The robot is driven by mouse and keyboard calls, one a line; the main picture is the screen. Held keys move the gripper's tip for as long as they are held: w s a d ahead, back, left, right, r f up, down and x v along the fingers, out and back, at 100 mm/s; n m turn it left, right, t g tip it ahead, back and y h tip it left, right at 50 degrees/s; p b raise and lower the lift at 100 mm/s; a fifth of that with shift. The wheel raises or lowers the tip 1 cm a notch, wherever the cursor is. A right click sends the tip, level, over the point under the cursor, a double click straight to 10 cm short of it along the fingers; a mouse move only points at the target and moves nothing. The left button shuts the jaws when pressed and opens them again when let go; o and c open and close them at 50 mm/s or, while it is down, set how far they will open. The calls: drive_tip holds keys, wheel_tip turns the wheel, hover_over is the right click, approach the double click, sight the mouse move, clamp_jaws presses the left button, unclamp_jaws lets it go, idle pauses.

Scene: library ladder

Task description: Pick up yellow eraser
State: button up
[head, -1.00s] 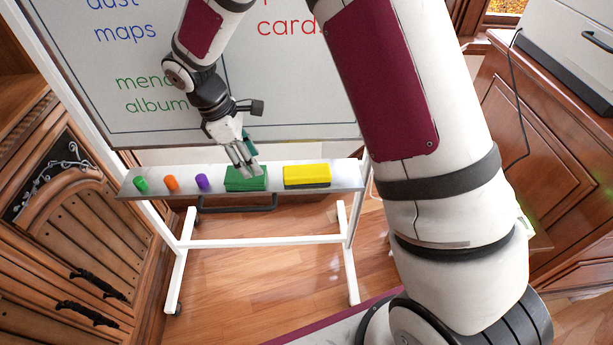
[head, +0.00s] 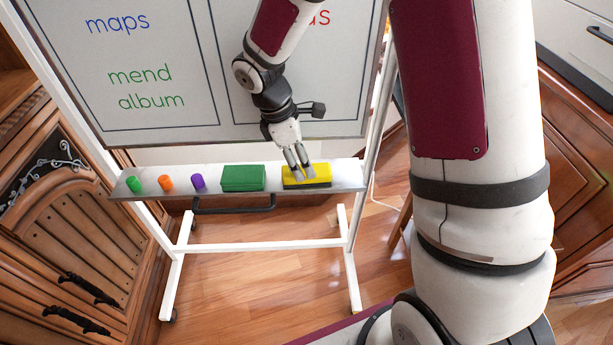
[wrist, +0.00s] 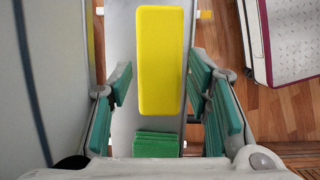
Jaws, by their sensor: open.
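The yellow eraser (head: 319,174) has a yellow top and a dark underside and lies at the right end of the whiteboard's tray (head: 350,178). My gripper (head: 299,162) is over its left part in the head view, and its fingers hide some of the top. In the wrist view the yellow eraser (wrist: 160,60) lies lengthwise ahead, between the lines of the two green-padded fingers of my gripper (wrist: 161,95). I cannot tell the exact height above the eraser.
A green eraser (head: 243,178) lies just left of the yellow one; its end shows in the wrist view (wrist: 157,145). Purple (head: 198,181), orange (head: 165,183) and green (head: 134,185) markers stand further left. The whiteboard (head: 160,60) rises behind the tray. Wooden cabinets (head: 70,220) stand at left.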

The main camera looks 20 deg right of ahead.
drive_tip(key=shift+b+x, duration=0.35)
drive_tip(key=shift+x, duration=0.9)
drive_tip(key=shift+c, duration=0.6)
drive_tip(key=c, duration=0.7)
drive_tip(key=shift+r, duration=0.2)
drive_tip(key=shift+r+p, duration=0.5)
drive_tip(key=shift+r, duration=0.1)
wheel_tip(320, 180, up, 2)
drive_tip(key=shift+r+p, duration=0.15)
drive_tip(key=shift+p, duration=0.45)
drive_tip(key=s+d+p, duration=0.1)
drive_tip(key=s+d, duration=0.2)
drive_tip(key=s, duration=0.1)
drive_tip(key=s+d+p, duration=0.1)
drive_tip(key=s+d, duration=0.1)
drive_tip(key=s, duration=0.3)
drive_tip(key=s+d+r+p, duration=0.1)
drive_tip(key=s+d, duration=0.2)
drive_tip(key=s, duration=0.1)
drive_tip(key=shift+s+d+r, duration=0.1)
drive_tip(key=shift+s+d, duration=0.1)
drive_tip(key=shift+d, duration=0.1)
